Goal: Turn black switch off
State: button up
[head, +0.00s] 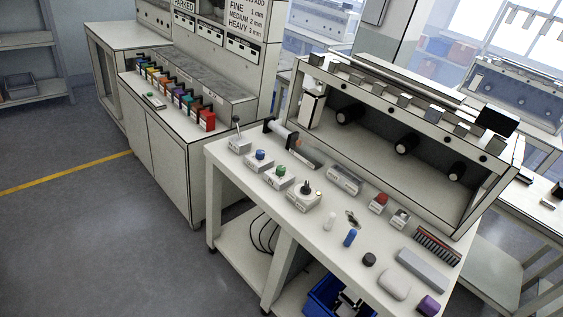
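Several small control boxes stand in a row along the left part of the white workbench (320,236). A box with a small upright dark lever (237,122) is at the far left end. A box with a blue knob (260,155) and a box with a green knob (281,171) follow. The round-topped white box (304,201) at the near end carries a small black part (307,188) on top. I cannot tell for certain which one is the black switch, or its on or off position. My gripper is not in view.
A grey and black cylinder (283,133) lies behind the boxes. A blue cylinder (350,238), a black knob (369,259) and a purple block (429,305) are to the right. A shelf unit (430,190) stands at the back. Open floor (100,235) lies left.

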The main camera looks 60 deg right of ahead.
aim_at(305, 189)
jog(key=z, duration=0.45)
jog(key=i, duration=1.15)
jog(key=z, duration=0.8)
jog(key=k, duration=0.7)
jog(key=z, duration=0.25)
jog(key=i, duration=0.8)
jog(key=u, duration=0.15)
